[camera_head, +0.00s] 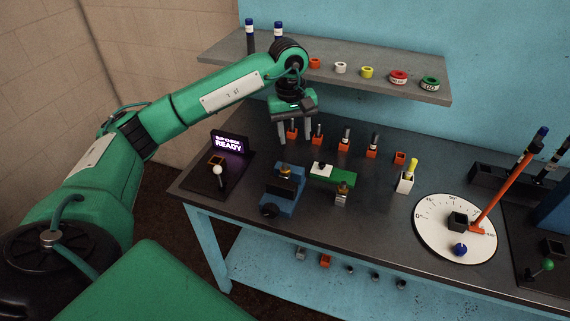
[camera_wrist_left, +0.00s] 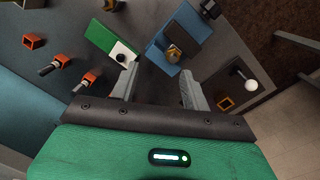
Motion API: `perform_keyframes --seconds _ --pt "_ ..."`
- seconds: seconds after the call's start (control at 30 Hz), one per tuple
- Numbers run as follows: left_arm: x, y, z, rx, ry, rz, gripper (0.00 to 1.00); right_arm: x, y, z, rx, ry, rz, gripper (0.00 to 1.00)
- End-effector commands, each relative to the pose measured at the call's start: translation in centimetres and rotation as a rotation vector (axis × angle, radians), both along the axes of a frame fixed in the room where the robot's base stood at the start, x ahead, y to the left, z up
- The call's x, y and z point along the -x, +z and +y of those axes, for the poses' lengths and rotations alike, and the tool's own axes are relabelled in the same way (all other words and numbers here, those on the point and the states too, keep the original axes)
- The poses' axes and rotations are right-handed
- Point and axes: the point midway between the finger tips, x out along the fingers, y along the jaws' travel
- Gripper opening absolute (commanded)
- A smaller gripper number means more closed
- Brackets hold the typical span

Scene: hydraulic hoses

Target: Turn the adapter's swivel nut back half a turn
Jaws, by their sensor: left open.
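A blue vise (camera_head: 283,196) stands on the dark bench top. A brass-coloured fitting (camera_head: 285,170), which looks like the adapter, sits upright in its dark jaws. The fitting also shows in the left wrist view (camera_wrist_left: 174,53), ahead of the fingers. Its swivel nut is too small to make out apart from the rest. My left gripper (camera_head: 295,136) is open and empty, pointing down above the bench behind the vise, apart from the fitting. Both fingers show in the left wrist view (camera_wrist_left: 158,78). My right gripper is not in view.
A green block (camera_head: 342,177) with a brass-and-grey fitting (camera_head: 342,192) is right of the vise. Several orange holders (camera_head: 372,152) stand behind. A lit READY sign (camera_head: 229,144) and white-knobbed lever (camera_head: 217,171) are left. A white dial (camera_head: 430,235) with an orange-red lever is right. A shelf (camera_head: 330,75) overhangs the back.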

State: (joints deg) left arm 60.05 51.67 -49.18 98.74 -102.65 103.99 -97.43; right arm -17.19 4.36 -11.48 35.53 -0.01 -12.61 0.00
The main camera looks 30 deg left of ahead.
Motion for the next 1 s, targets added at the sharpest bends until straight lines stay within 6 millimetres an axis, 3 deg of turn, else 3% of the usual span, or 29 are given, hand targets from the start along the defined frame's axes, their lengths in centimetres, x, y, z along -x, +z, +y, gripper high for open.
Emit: perform_keyframes --seconds 0.1,0.27,0.8,1.0 --pt "0.1 0.9 2.3 -0.078 -0.002 0.016 0.47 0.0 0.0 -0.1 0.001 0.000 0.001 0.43" --pt "0.2 0.2 2.9 -0.099 -0.002 0.025 0.47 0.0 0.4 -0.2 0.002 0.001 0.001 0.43" --pt "0.3 -9.9 2.7 -0.093 -0.003 0.025 0.47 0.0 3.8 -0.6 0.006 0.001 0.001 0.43" --pt "0.2 -12.2 2.7 -0.093 -0.002 0.024 0.47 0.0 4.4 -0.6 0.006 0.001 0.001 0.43"
